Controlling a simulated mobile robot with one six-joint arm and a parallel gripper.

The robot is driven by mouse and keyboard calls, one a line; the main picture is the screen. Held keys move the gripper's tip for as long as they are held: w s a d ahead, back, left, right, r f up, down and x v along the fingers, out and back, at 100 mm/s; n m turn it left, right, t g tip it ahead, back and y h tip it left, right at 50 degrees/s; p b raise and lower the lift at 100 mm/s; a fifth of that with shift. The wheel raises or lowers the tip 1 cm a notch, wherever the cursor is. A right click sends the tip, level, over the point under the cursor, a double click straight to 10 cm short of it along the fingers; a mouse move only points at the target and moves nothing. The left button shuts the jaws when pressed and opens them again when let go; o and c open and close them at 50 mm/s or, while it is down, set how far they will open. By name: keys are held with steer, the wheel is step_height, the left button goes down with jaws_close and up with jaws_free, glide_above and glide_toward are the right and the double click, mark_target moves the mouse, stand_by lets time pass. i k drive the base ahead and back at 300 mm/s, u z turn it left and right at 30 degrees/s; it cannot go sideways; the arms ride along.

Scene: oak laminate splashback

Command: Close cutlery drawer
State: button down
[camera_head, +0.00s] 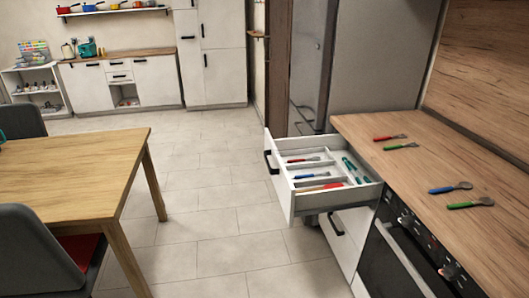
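The white cutlery drawer (281,181) stands far open at the right of the head view, pulled out to the left from under the worktop. Its dark handle (270,162) is on the front panel, facing left. Inside, a white divided tray holds red-, blue- and green-handled cutlery, plus an orange-red piece near the front side. The cutlery appears to lie below the drawer's rim. My gripper is not in the frame, so its opening and its distance from the drawer are not shown.
Several utensils, including a blue-handled spoon (450,187), lie on the wooden worktop (450,230). An oven (405,255) is under it. A lower white drawer front (347,240) shows beneath. A wooden table (70,170) with dark chairs stands left. Tiled floor (215,205) between is clear.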

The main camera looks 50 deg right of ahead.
mark_target(332, 148)
steer(key=i, duration=0.9)
steer(key=u, duration=0.05)
